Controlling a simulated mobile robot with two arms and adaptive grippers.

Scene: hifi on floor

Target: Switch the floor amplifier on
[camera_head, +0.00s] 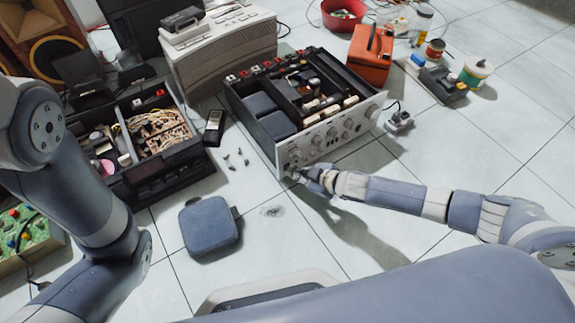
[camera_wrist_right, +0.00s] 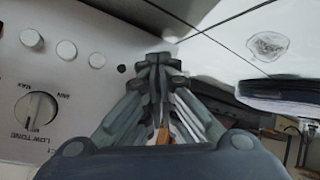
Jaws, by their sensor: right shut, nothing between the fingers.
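The floor amplifier (camera_head: 345,124) stands on the tiles with its top open, its silver front panel with knobs and buttons facing me. My right gripper (camera_head: 298,175) is shut and empty at the lower left end of that panel. In the right wrist view the shut fingertips (camera_wrist_right: 159,62) are close to the panel (camera_wrist_right: 85,85); I cannot tell whether they touch it. A row of round buttons (camera_wrist_right: 66,49), a small dark spot (camera_wrist_right: 122,68) and a LOW TONE knob (camera_wrist_right: 36,108) show there. Whether the amplifier is on cannot be seen.
A blue-grey padded block (camera_head: 210,226) lies on the floor in front. An opened black unit (camera_head: 165,175) stands at left, with a handheld meter (camera_head: 214,127) beside it. An orange box (camera_head: 370,55) stands behind the amplifier's right end. The tiles at right are mostly clear.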

